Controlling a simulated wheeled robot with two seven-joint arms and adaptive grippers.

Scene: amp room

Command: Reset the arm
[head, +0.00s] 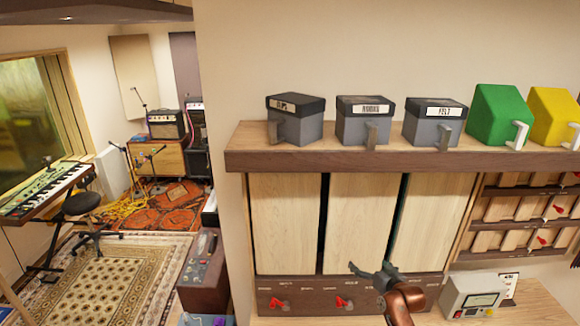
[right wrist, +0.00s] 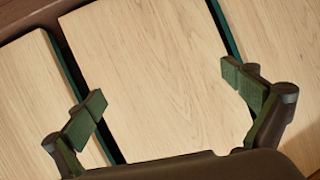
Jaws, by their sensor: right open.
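My right gripper (head: 372,270) is in front of the lower part of the wooden cabinet panels, above the dark control strip. In the right wrist view its two fingers (right wrist: 165,92) are spread wide apart with nothing between them. A pale wooden panel (right wrist: 145,60) fills the space behind the fingers. I cannot tell whether the fingertips touch it. My left gripper is not in view.
A shelf (head: 400,158) above holds several grey lidded boxes (head: 295,125), a green bin (head: 500,115) and a yellow bin (head: 553,115). Red switches (head: 280,304) sit on the strip below. A meter box (head: 474,295) stands at lower right. Rugs, keyboard and stool are at left.

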